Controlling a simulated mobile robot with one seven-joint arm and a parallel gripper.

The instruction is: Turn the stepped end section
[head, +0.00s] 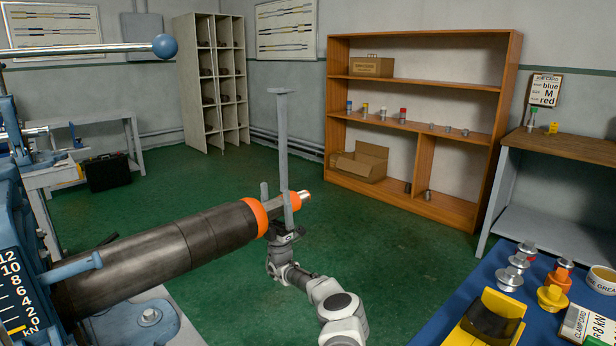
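A dark pipe (165,255) sticks out to the right from the blue vise (22,235) at the left. An orange band (255,216) rings its right end. Beyond the band is the narrower stepped end section, with an orange part (298,200) and a small metal tip (306,194). My gripper (282,232) is at this end section, reaching up from below. A tall grey upright bar (282,135) with a flat top crosses the end section, and a shorter grey piece stands to its left. I cannot tell whether the gripper fingers touch the section or are closed on it.
A blue-topped table (440,322) at the lower right holds metal, orange and yellow fittings, a yellow device (490,322), a card and a mug (602,280). A wooden shelf (425,50) and a workbench (560,142) stand behind.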

